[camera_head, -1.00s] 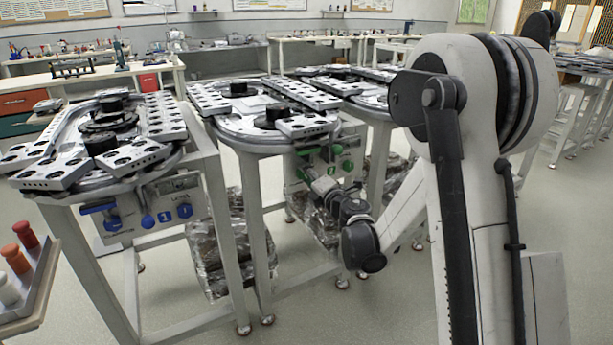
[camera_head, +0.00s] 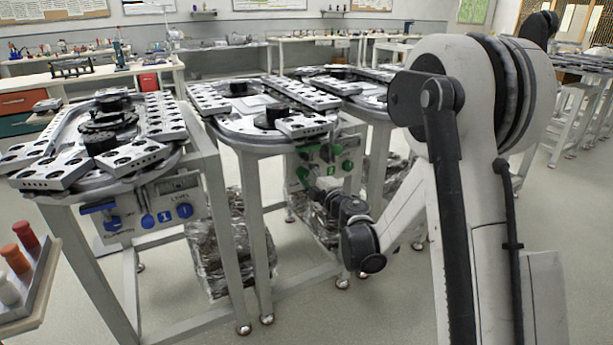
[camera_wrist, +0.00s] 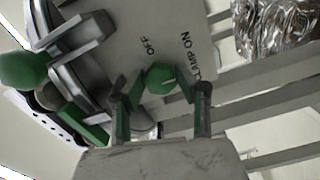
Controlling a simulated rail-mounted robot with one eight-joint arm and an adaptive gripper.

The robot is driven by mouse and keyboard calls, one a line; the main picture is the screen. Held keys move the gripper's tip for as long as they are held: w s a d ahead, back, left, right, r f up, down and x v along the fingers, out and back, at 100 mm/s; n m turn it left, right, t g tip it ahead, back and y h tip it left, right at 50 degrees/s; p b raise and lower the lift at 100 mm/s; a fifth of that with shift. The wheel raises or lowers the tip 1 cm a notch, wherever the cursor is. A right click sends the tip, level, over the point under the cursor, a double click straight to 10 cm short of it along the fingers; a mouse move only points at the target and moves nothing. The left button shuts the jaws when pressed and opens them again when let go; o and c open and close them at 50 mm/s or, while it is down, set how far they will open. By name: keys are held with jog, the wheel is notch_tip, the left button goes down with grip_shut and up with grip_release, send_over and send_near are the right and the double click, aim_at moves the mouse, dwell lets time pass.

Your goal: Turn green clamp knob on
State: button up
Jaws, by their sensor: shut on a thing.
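The green clamp knob (camera_wrist: 160,79) shows in the wrist view between my fingers, on a pale panel (camera_wrist: 140,45) lettered OFF and CLAMP ON. A light index mark on the knob points toward the CLAMP ON side. My gripper (camera_wrist: 161,92) is shut on the knob, one finger on each side. In the head view the green-knob panel (camera_head: 342,158) hangs under the middle ring track (camera_head: 222,129), and my arm (camera_head: 352,210) reaches to it from the right; the gripped knob is hard to make out there.
A round green knob (camera_wrist: 24,70) and a green lever (camera_wrist: 95,134) lie left in the wrist view. A blue-knob panel (camera_head: 150,210) is on the left table. Foil-wrapped bundles (camera_head: 222,262) stand under the tables. Floor in front is clear.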

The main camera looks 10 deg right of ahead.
dwell(0.3)
jog(key=o, duration=1.1)
jog(key=shift+o, duration=0.2)
jog(key=shift+s, duration=0.1)
jog(key=v, duration=1.2)
